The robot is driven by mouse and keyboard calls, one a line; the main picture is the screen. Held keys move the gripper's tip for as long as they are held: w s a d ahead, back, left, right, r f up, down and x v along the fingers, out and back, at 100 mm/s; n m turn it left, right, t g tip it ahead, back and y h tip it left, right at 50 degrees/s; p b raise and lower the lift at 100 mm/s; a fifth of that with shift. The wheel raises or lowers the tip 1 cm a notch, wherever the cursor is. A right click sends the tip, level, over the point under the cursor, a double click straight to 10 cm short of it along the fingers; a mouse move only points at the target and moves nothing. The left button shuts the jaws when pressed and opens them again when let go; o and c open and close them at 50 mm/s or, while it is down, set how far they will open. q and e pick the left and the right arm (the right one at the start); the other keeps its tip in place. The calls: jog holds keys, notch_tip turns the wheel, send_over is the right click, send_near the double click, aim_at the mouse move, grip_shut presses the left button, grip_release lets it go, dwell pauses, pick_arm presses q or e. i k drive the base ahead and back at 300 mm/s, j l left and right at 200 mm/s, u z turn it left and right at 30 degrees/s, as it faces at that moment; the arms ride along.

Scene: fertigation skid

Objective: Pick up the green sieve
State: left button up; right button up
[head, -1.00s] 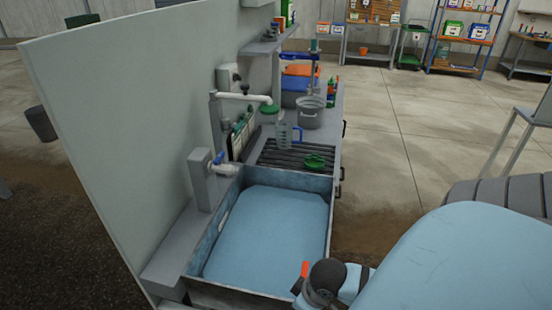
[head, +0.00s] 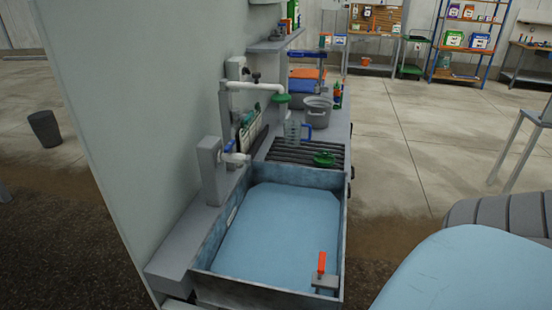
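A small green sieve (head: 324,159) lies on the dark slatted drainboard (head: 295,154) behind the basin. Its fine detail is too small to make out. A clear jug with a blue handle (head: 293,131) stands just behind and left of it, apart from it in the picture. Neither of my grippers is in view. A large light blue rounded shape fills the lower right corner and looks like part of my own arm.
A grey basin (head: 337,255) with a light blue inside lies in front of the drainboard. An orange-handled fitting (head: 322,264) sits at its front right. A white pipe (head: 258,86) and a tap (head: 235,157) project from the left wall. A grey pot (head: 318,112) stands farther back.

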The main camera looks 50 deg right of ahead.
aim_at(323, 159)
jog(key=j+z, duration=0.2)
jog(key=z, duration=0.2)
jog(key=i+j+z, duration=0.1)
jog(key=j+z, duration=0.25)
jog(key=l, duration=0.1)
